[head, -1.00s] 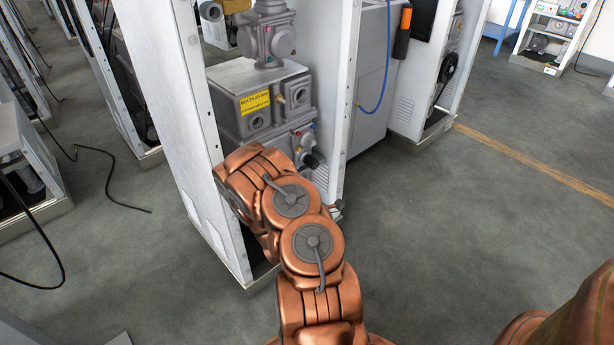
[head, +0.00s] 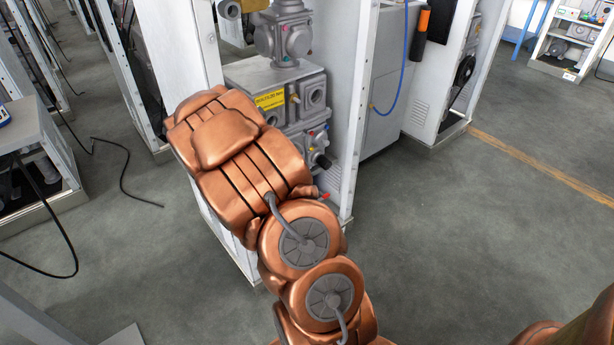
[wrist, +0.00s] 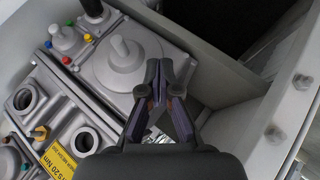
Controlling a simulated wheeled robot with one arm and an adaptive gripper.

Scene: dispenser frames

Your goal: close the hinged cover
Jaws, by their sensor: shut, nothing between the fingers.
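The dispenser frame (head: 180,50) stands upright in the head view, with white side panels and an open front. Inside it is a grey pump and meter unit (head: 318,92) with a yellow label. I cannot tell which part is the hinged cover; none is plainly seen open. In the wrist view my gripper (wrist: 164,75) is shut and empty. It is over or beside a square grey plate with a round knob (wrist: 122,52), near a pale metal frame edge. Contact cannot be told. In the head view my arm hides the gripper and the lower left of the frame.
A blue hose (head: 405,75) hangs on the neighbouring cabinet at the right. A black cable (head: 125,175) lies on the floor at the left, near another open unit (head: 35,165). The grey floor at the right is clear. Bolt heads (wrist: 302,82) stick out from the frame wall.

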